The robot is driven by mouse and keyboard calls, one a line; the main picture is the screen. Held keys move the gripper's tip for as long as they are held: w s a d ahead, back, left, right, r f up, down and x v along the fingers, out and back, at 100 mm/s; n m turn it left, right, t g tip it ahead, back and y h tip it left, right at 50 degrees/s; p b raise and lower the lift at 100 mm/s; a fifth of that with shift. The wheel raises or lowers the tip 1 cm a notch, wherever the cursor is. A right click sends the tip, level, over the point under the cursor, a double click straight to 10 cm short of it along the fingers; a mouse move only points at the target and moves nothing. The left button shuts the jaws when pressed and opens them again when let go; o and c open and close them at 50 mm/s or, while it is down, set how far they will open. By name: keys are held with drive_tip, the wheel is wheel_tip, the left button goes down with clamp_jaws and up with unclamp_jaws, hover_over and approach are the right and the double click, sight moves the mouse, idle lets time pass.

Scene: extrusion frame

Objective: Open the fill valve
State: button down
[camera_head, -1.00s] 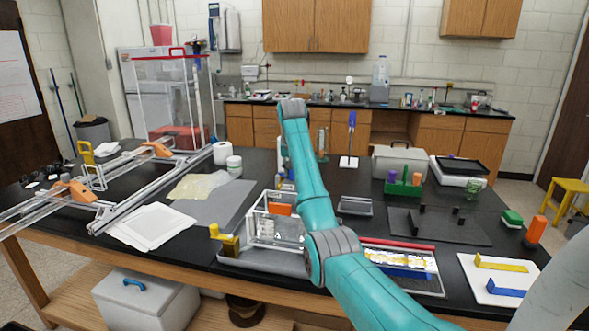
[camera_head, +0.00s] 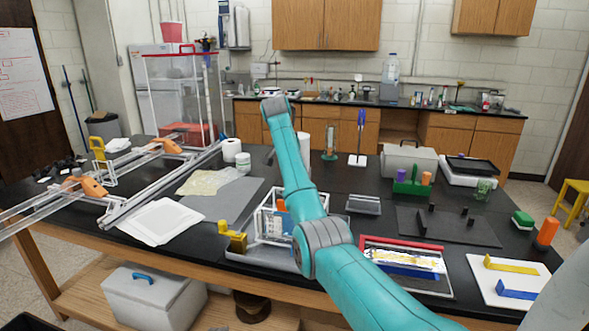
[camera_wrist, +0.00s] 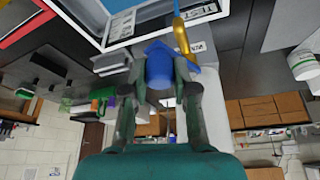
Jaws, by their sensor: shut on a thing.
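In the wrist view, which is upside down, my gripper (camera_wrist: 157,82) is shut on a blue handle (camera_wrist: 160,62). A brass-coloured valve piece (camera_wrist: 182,36) with a thin blue part above it is right beside the handle. I take these as the fill valve; how handle and brass join is partly hidden. A white-framed box with printed labels (camera_wrist: 125,22) is close beside them. In the head view, my arm hides my gripper and the valve. A clear framed box (camera_head: 268,222) shows left of my arm, on a grey tray.
A yellow block piece (camera_head: 232,238) stands at the tray's left. A red-edged panel (camera_head: 405,262) lies right of my arm. A black plate with upright pegs (camera_head: 450,228) and a green rack (camera_head: 411,187) are farther right. Long metal rails (camera_head: 150,190) cross the table's left side.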

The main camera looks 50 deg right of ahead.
idle(0.3)
drive_tip(key=c, duration=0.9)
unclamp_jaws()
wheel_tip(320, 180, up, 10)
drive_tip(key=shift+f, duration=0.1)
